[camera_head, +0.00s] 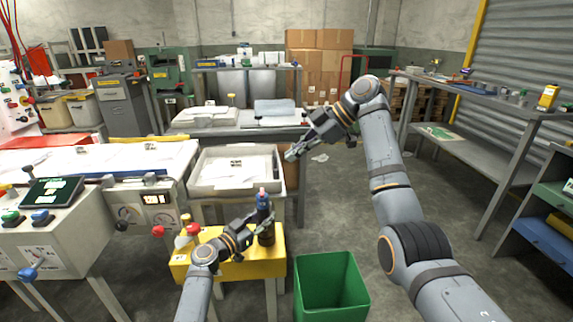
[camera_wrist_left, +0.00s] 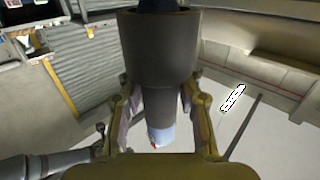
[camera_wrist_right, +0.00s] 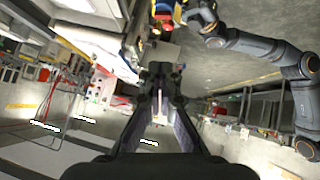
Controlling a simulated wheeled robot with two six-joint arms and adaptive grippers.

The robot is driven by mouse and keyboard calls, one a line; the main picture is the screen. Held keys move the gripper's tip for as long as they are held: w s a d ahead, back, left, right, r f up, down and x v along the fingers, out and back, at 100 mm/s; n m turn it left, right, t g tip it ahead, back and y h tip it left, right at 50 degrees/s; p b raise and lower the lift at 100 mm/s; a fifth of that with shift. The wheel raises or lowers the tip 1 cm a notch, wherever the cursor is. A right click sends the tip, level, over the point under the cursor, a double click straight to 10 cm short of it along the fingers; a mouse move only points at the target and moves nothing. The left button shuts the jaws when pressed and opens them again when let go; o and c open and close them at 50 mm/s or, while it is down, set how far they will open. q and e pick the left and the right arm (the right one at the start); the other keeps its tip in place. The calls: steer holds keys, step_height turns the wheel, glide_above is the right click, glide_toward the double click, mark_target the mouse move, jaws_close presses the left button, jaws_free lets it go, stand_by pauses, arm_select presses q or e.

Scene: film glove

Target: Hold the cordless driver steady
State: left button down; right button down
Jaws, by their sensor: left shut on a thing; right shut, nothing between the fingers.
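The cordless driver (camera_head: 264,209) stands upright above the yellow stand, with a dark lower body, a blue upper part and a pinkish tip. My left gripper (camera_head: 263,229) is shut around it. In the left wrist view the driver (camera_wrist_left: 158,50) shows as a wide dark cylinder narrowing to a grey shaft with a blue and red end, between both fingers (camera_wrist_left: 160,115). I cannot tell whether its base touches the stand. My right gripper (camera_head: 293,152) is up in the air to the upper right of the driver, clear of it. Its fingers (camera_wrist_right: 159,90) are shut and empty.
The yellow stand (camera_head: 262,270) also bears small red and beige items left of my left gripper. A green bin (camera_head: 332,290) stands on the floor to its right. A white tray (camera_head: 236,183) lies behind. A control console (camera_head: 50,225) is at left; floor is open at right.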

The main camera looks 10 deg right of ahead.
steer(key=shift+w+a, duration=0.1)
steer(key=shift+w, duration=0.05)
glide_above(262, 193)
steer(key=d, duration=0.2)
step_height(262, 193, down, 6)
steer(key=shift+w+f, duration=0.15)
steer(key=shift+f, duration=1)
steer(key=shift+w+f, duration=0.15)
steer(key=shift+f, duration=0.95)
